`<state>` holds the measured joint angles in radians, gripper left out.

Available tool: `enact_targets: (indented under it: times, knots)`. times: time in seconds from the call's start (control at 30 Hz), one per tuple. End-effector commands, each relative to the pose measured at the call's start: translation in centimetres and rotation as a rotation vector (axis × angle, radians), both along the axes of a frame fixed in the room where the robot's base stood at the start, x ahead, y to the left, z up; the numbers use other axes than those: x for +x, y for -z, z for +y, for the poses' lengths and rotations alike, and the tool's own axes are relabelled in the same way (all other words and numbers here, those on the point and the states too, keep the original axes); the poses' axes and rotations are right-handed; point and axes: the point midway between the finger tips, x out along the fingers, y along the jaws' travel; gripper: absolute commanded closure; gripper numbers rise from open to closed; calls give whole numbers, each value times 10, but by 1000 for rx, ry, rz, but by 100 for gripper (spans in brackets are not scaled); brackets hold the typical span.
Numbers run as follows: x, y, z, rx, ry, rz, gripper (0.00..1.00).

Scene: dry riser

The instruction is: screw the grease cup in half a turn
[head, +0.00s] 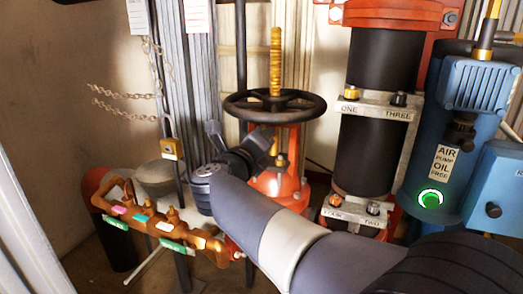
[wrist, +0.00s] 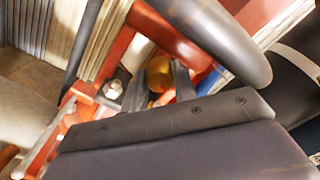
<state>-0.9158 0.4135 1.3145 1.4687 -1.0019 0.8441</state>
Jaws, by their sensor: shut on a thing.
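The grease cup (wrist: 158,74) is a small round brass piece on the red valve body, seen in the wrist view between my two fingers. My gripper (wrist: 160,88) is shut on it, one dark finger on each side. In the head view my gripper (head: 276,153) reaches the red valve (head: 277,185) just below its black handwheel (head: 275,106). A little brass shows at the fingertips there. The cup's thread and lower end are hidden, and I cannot tell how far in it is screwed.
The handwheel and its upright yellow threaded stem (head: 276,60) stand close above my gripper. A black column with labelled clamps (head: 375,105) and a blue air pump (head: 455,150) stand right. A brown rack with coloured tags (head: 160,222), a brass padlock (head: 172,149) and chains are left.

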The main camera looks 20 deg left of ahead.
Motion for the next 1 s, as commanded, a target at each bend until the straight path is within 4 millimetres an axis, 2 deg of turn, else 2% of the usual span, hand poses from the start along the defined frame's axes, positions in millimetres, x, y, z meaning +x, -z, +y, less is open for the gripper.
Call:
enact_targets:
  times: [0.03,0.7,1.0]
  knots:
    - [0,6,0,43,0,-2,96]
    - [0,5,0,673,1,-51,96]
    - [0,4,0,902,2,-67,96]
